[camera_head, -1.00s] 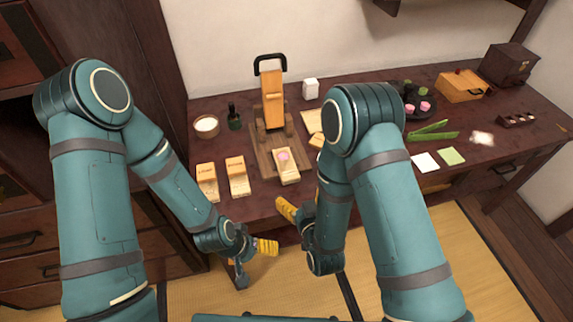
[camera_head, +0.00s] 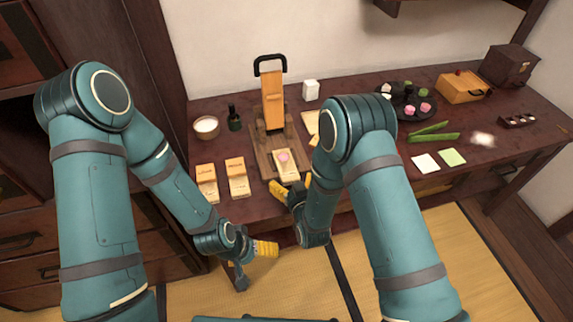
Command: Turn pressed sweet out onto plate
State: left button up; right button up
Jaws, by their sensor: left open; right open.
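A pale wooden mould (camera_head: 286,172) holding a round pink sweet (camera_head: 283,157) lies on a wooden board (camera_head: 263,152) in the middle of the table. My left gripper (camera_head: 262,249) is open and empty, low in front of the table's front edge.
A wooden press (camera_head: 272,100) with a black handle stands behind. My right arm hides part of the table.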

jog(key=c, duration=0.9)
jog(key=shift+r, duration=0.1)
jog(key=shift+r+p, duration=0.95)
jog(key=shift+r, duration=1)
